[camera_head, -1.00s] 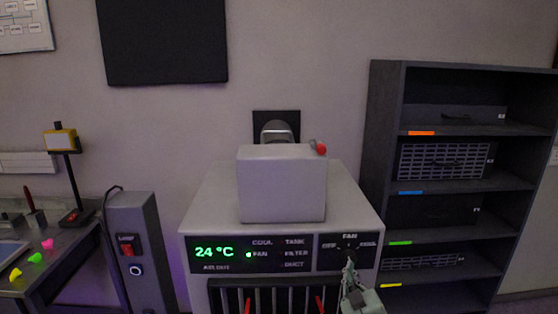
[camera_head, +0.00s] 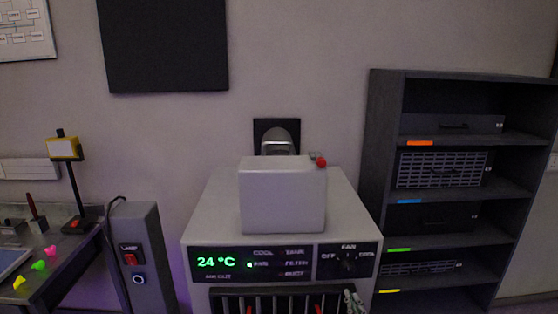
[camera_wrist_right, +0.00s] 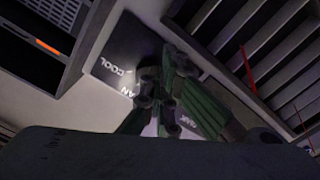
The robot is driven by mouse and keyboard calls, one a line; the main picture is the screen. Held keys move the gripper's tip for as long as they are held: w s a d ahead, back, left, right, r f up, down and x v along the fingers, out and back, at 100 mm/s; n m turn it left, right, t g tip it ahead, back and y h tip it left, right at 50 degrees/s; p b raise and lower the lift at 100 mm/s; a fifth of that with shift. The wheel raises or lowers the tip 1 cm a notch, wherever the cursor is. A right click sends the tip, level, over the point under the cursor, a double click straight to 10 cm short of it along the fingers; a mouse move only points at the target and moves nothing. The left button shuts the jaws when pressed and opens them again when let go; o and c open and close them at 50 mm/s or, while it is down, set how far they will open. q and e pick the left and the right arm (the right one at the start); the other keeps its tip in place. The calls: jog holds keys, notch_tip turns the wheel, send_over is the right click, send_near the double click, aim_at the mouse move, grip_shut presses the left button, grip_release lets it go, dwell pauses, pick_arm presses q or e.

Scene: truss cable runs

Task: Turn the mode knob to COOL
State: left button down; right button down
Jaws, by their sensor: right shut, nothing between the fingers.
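The mode knob (camera_head: 348,263) is a small dark knob on a black panel at the right of the grey unit's front, marked OFF, FAN and COOL. Its pointing direction is too dark to tell. My right gripper (camera_head: 351,298) is shut and empty, just below the knob panel and apart from the knob. In the right wrist view its dark fingers (camera_wrist_right: 160,88) cover part of the knob panel (camera_wrist_right: 118,62); the knob is hidden there. My left gripper is out of view.
The grey unit (camera_head: 204,224) carries a pale box (camera_head: 282,198) on top and a slatted grille (camera_head: 262,302) below its panels. A dark shelf rack (camera_head: 381,170) stands at the right. A switch post (camera_head: 137,225) and bench (camera_head: 62,268) stand at the left.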

aim_at(348, 268)
jog(key=w+m+b, duration=0.2)
jog(key=b, duration=0.1)
jog(key=w+r+m+b, duration=0.1)
jog(key=m+b, duration=0.1)
jog(key=b, duration=0.1)
jog(key=w+d+m+b, duration=0.1)
jog(key=w+m+b, duration=0.1)
jog(key=b, duration=0.2)
jog(key=shift+w+r, duration=0.15)
jog(key=shift+w, duration=0.15)
dwell(0.7)
jog(key=shift+d+r, duration=0.1)
jog(key=shift+r, duration=0.3)
jog(key=shift+w+a+f, duration=0.1)
jog(key=shift+a+f, duration=0.05)
jog(key=shift+a, duration=0.2)
